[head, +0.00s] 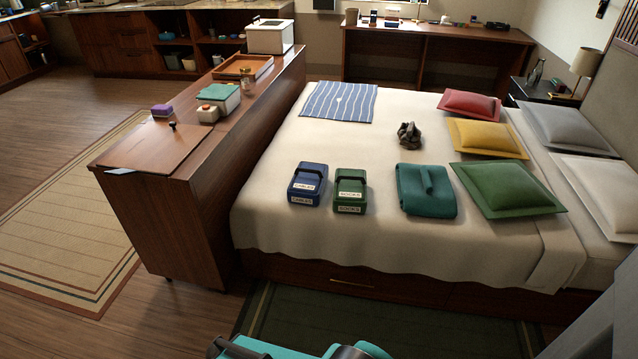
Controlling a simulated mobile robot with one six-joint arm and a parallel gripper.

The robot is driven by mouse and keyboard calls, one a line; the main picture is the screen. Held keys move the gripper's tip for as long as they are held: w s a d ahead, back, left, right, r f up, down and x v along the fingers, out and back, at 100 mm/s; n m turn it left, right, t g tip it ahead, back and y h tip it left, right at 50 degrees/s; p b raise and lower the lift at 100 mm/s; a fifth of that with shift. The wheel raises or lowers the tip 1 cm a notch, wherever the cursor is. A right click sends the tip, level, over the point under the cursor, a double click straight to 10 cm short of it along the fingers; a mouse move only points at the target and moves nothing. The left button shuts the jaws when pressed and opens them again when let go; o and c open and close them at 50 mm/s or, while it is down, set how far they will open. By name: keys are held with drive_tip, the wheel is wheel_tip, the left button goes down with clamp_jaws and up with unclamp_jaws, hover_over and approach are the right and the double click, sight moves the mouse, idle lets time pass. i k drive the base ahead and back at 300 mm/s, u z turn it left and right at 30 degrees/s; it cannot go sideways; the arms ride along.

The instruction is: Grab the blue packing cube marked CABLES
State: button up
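The blue packing cube (308,183) stands on the bed (275,225) near its left front corner, with white labels reading CABLES on its top and front. A dark handle runs across its top. A green packing cube (350,190) of the same shape, labelled SOCKS, stands close on its right with a narrow gap. The blue cube is in full view and nothing covers it. My gripper cannot be made out; only a teal and black part of my own body shows at the bottom edge, well in front of the bed.
A folded teal item (426,190) lies right of the cubes. A wooden counter (215,150) borders the bed's left side. Floor before the bed is clear.

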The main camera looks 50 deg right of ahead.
sight(306, 186)
drive_tip(key=u, duration=0.15)
drive_tip(key=i, duration=0.95)
drive_tip(key=z, duration=0.1)
